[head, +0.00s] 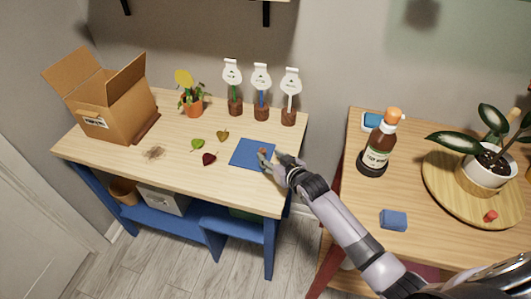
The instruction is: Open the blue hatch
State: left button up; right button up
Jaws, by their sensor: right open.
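The blue hatch (246,153) is a flat square panel in the top of the left table, near its right front edge. It lies flat, flush with or just above the wood. A small reddish-brown knob (262,150) shows on its right half. My right gripper (270,158) is open at the right edge of the hatch, with its fingers by the knob. I cannot tell whether a finger touches the knob or the panel. My left gripper is not in view.

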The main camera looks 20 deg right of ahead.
aim_at(264, 151)
jog(key=x, duration=0.4)
jog(key=shift+w+f, duration=0.1)
jog(key=shift+w, duration=0.1)
jog(key=shift+c, duration=0.8)
jog(key=c, duration=0.8)
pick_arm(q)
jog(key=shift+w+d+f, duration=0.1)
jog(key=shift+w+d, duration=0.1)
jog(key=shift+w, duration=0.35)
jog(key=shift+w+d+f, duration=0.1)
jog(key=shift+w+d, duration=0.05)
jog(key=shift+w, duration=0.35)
pick_arm(e)
grip_shut()
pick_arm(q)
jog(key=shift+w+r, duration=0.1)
